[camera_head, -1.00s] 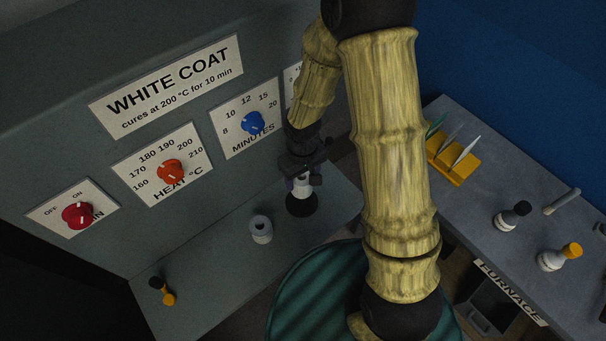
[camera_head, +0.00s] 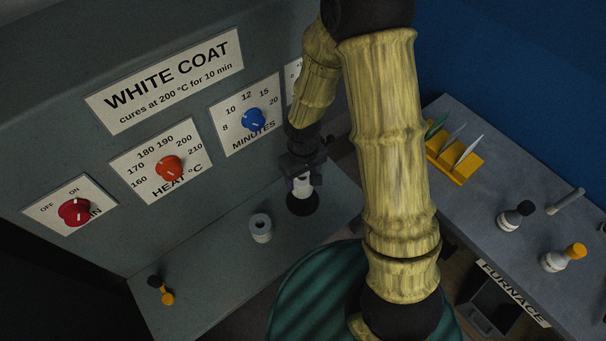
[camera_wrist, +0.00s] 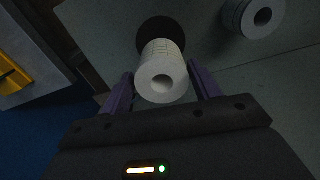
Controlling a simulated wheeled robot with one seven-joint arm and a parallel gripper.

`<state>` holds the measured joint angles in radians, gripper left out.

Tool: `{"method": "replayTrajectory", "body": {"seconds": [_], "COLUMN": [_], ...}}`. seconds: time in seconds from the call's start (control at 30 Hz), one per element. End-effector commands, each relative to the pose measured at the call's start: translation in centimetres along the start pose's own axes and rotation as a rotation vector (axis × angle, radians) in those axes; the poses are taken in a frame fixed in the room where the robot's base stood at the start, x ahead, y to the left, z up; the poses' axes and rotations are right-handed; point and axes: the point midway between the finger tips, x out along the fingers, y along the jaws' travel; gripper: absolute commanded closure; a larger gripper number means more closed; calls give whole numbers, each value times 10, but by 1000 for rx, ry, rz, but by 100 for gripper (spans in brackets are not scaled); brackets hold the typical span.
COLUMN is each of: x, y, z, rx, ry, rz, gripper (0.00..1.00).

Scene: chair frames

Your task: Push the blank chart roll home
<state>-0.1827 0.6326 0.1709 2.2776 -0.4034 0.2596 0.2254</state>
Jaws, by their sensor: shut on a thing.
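A white hollow roll (camera_head: 302,187) stands over a round black disc (camera_head: 303,205) on the grey bench, below the control panel. My gripper (camera_head: 301,178) is above the disc, shut on this roll. In the wrist view, the roll (camera_wrist: 161,73) sits between the two purple fingers of my gripper (camera_wrist: 162,87), its open end facing the camera. The black disc (camera_wrist: 158,30) shows behind it. I cannot tell whether the roll touches the disc. A second white roll (camera_head: 260,229) stands apart on the bench. I cannot tell which roll is the blank one.
The panel has red (camera_head: 75,212), orange (camera_head: 169,168) and blue (camera_head: 253,119) knobs. A small black and yellow item (camera_head: 161,291) lies at the bench's front left. A green round surface (camera_head: 300,300) is in front. Bottles and a yellow rack (camera_head: 455,160) stand on the right bench.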

Motion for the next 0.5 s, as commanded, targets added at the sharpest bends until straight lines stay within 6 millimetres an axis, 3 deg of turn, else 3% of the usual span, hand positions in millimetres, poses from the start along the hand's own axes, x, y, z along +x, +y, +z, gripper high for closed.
{"method": "replayTrajectory", "body": {"seconds": [0.5], "x": [14], "y": [0], "z": [0], "rx": [0], "ry": [0], "rz": [0], "gripper": [61]}}
